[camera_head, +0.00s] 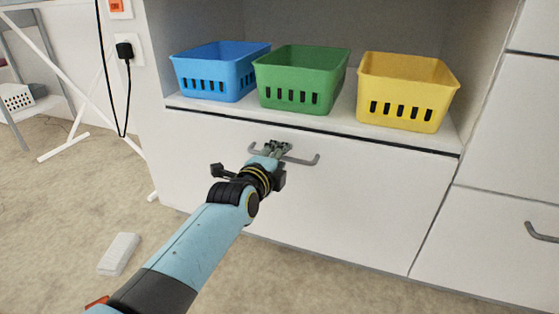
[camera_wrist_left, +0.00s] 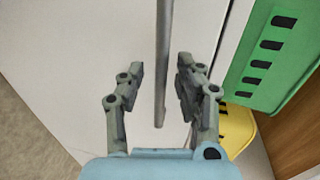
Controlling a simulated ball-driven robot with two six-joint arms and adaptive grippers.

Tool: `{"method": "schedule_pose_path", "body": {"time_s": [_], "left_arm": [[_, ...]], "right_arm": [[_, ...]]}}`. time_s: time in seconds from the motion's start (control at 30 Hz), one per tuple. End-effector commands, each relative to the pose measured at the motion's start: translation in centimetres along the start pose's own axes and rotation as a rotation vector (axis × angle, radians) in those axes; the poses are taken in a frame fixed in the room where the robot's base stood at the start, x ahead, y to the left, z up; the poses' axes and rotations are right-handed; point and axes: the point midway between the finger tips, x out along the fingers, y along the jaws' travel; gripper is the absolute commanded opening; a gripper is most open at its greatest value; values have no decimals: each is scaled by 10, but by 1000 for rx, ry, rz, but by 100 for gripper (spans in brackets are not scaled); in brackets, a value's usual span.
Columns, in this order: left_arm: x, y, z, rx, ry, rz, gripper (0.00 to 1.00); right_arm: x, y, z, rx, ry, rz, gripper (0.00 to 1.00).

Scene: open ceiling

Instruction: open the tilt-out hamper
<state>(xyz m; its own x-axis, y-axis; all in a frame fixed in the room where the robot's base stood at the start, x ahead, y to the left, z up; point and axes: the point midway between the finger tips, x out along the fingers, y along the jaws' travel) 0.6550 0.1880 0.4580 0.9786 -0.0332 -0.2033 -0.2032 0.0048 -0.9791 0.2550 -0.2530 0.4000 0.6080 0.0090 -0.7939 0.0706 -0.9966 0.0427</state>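The white tilt-out hamper front (camera_head: 370,195) is below the shelf and looks shut, with a thin dark line along its top edge. Its grey bar handle (camera_head: 312,161) runs across the upper part of the panel. My left gripper (camera_head: 277,150) is at the middle of the handle. In the left wrist view the handle (camera_wrist_left: 162,60) runs between the two fingers of my left gripper (camera_wrist_left: 160,70), with a gap on both sides, so the fingers are open around it. My right gripper is not in view.
A blue basket (camera_head: 215,70), a green basket (camera_head: 300,80) and a yellow basket (camera_head: 405,90) stand on the shelf above the panel. A drawer handle (camera_head: 540,233) is at the right. A small white block (camera_head: 119,253) lies on the floor. The floor before the panel is otherwise clear.

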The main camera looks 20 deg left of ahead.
Motion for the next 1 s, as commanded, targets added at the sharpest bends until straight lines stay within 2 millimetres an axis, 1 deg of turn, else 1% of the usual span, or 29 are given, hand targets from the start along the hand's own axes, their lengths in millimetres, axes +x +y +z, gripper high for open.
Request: {"method": "schedule_pose_path", "body": {"time_s": [0.3, 0.33, 0.5, 0.6, 1.0], "left_arm": [[3, -1, 0, 1, 0, 0, 34], [3, -1, 0, 1, 0, 0, 33], [3, 0, 0, 1, 0, 0, 11], [3, 0, 0, 1, 0, 0, 0], [2, 0, 0, 1, 0, 1, 0]], "right_arm": [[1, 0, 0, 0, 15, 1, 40], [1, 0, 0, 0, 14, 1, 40], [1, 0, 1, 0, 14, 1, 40], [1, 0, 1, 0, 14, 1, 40], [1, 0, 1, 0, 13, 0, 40]]}}
